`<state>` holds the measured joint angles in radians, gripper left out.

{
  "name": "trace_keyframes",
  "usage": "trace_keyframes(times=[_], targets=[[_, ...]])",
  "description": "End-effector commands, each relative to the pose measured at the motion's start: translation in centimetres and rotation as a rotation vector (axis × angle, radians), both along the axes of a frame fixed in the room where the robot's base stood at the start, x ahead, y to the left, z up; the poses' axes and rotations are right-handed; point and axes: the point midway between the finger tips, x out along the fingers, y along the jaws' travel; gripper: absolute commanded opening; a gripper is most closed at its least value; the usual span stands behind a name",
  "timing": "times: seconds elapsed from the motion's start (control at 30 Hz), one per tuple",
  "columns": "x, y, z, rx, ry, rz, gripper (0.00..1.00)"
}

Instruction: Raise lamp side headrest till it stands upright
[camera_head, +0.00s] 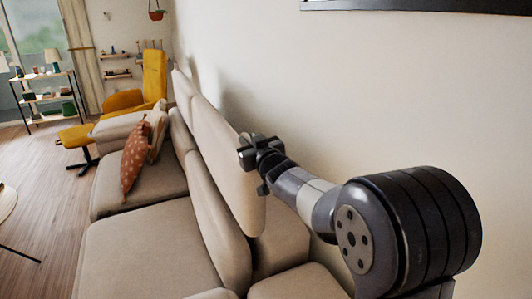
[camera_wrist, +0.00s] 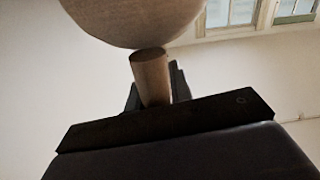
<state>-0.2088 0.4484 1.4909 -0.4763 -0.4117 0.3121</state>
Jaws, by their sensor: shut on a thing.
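The beige sofa (camera_head: 150,258) runs along the wall, with headrests above its back cushions. The nearer headrest (camera_head: 228,165) is a broad padded panel rising above the backrest; its exact tilt is hard to judge. My gripper (camera_head: 258,153) is at the wall-side edge of this headrest. In the wrist view, my gripper (camera_wrist: 152,95) is shut on a short brownish round peg (camera_wrist: 150,70). The peg meets a rounded beige pad (camera_wrist: 135,18), seemingly the headrest. The peg's lower end is hidden between the jaws. The arc lamp is not in view.
A farther headrest (camera_head: 182,92) stands beyond. A dotted orange cushion (camera_head: 134,158) leans on the far seat. A yellow armchair (camera_head: 150,82) and a shelf unit (camera_head: 45,95) are at the back. The white wall (camera_head: 330,85) is close on the right; wooden floor (camera_head: 30,190) is open at left.

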Motion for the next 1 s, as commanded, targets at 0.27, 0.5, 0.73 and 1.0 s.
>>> trace_keyframes(times=[0.27,0.5,0.73,1.0], targets=[[-0.9,2.3,-0.4,0.002,0.002,0.003,0.0],[-1.1,2.7,-0.4,0.002,0.006,0.0,0.0],[-1.1,2.7,-0.5,0.001,0.009,0.0,0.0],[-1.1,2.7,-0.4,0.002,0.006,0.0,0.36]])
